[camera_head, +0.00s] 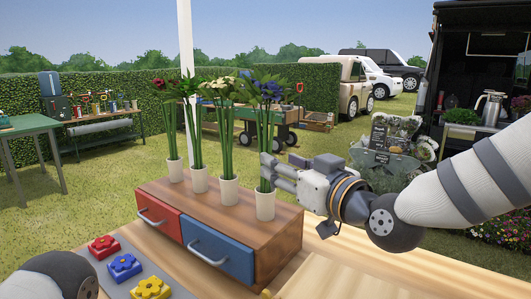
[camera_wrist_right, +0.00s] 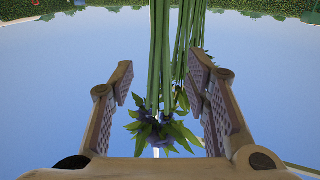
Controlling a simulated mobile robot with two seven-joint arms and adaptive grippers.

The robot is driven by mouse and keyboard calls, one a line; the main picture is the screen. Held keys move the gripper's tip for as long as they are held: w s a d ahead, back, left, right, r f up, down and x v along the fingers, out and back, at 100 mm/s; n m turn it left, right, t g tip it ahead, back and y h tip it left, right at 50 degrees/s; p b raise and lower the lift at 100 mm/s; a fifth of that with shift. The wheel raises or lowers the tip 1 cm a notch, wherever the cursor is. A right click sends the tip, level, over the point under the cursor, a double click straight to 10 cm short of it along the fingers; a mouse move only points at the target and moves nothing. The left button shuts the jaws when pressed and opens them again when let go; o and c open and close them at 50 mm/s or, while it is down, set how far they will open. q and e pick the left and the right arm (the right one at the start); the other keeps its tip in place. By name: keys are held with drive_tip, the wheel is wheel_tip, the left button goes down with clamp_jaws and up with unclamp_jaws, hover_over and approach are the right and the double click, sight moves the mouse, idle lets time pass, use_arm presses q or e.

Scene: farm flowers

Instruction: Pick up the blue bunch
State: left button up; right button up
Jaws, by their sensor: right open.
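The blue bunch (camera_head: 268,90) stands upright in the rightmost white vase (camera_head: 265,206), its long green stems rising from it. My right gripper (camera_head: 268,172) comes in from the right at the lower stems, just above the vase rim. In the right wrist view the picture is inverted: the blue flowers (camera_wrist_right: 150,130) hang low and the stems run up between the two spread fingers of my right gripper (camera_wrist_right: 161,80). The gripper is open, and its pads look apart from the stems. My left gripper is out of view; only a dark part of my left arm shows at bottom left.
Three more vases with a red bunch (camera_head: 172,88), a pale bunch (camera_head: 215,88) and a dark bunch stand in a row to the left on the wooden drawer box (camera_head: 270,240). Red, blue and yellow flower blocks lie before it. A hedge and vehicles are behind.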

drive_tip(key=f+x, duration=0.1)
drive_tip(key=x, duration=0.6)
drive_tip(key=shift+b, duration=0.4)
drive_tip(key=shift+c, duration=0.3)
clamp_jaws()
